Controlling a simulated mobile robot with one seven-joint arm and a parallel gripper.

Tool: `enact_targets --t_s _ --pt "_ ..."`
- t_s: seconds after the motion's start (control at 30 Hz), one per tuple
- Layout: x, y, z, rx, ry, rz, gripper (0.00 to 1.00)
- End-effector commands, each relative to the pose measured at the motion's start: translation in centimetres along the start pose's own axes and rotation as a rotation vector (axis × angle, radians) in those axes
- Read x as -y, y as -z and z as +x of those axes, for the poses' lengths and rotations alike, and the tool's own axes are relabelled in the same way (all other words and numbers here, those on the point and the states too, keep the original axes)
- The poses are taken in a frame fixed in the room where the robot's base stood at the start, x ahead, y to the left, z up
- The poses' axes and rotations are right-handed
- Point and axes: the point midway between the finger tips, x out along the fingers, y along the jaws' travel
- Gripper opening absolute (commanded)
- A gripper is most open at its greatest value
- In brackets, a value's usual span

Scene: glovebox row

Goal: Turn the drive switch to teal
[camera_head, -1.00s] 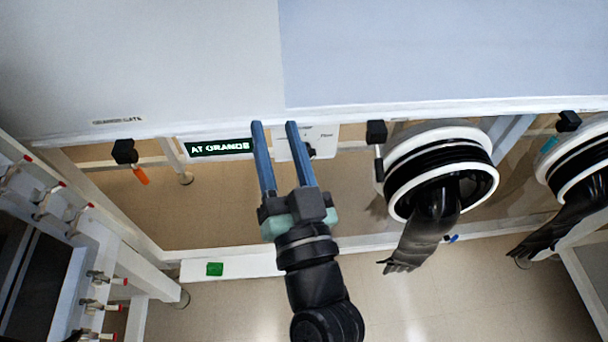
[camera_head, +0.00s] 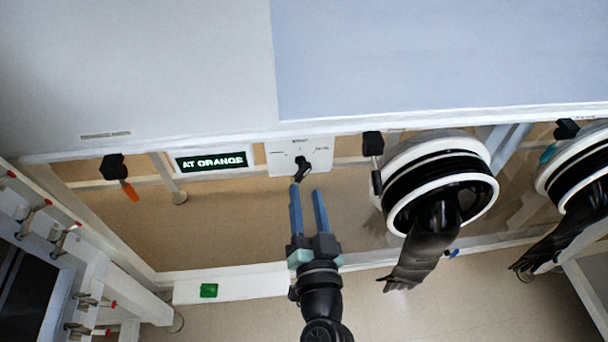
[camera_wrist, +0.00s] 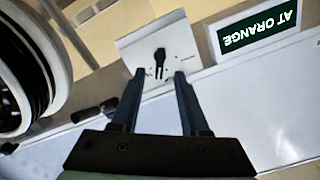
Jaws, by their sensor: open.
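The drive switch is a black knob (camera_head: 301,168) on a white plate (camera_head: 283,158) under the front edge of the glovebox. The knob also shows in the wrist view (camera_wrist: 159,60), just beyond my fingertips. My gripper (camera_head: 307,191) is open and empty, its two blue fingers pointing at the plate; the knob lies ahead of the fingers, not visibly between them. The small labels on the plate are too blurred to read. A display (camera_head: 211,161) left of the plate reads "AT ORANGE"; it shows in the wrist view (camera_wrist: 258,27) too.
A black handle with an orange tip (camera_head: 129,190) hangs at the left. A white-rimmed glove port (camera_head: 440,185) with a hanging black glove is right of the plate. A black knob (camera_head: 373,143) sits between them. A green square (camera_head: 208,290) lies on a lower white beam.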

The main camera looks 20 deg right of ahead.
Motion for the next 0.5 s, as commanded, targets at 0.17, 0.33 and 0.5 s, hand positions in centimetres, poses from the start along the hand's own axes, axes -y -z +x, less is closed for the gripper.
enact_targets --t_s 0.17,0.33,0.5 --pt "0.1 0.1 2.6 0.000 0.000 0.000 0.45" --pt "0.0 0.1 3.9 -0.001 0.000 0.001 0.45" --pt "0.0 0.0 4.2 0.000 -0.001 0.000 0.45"
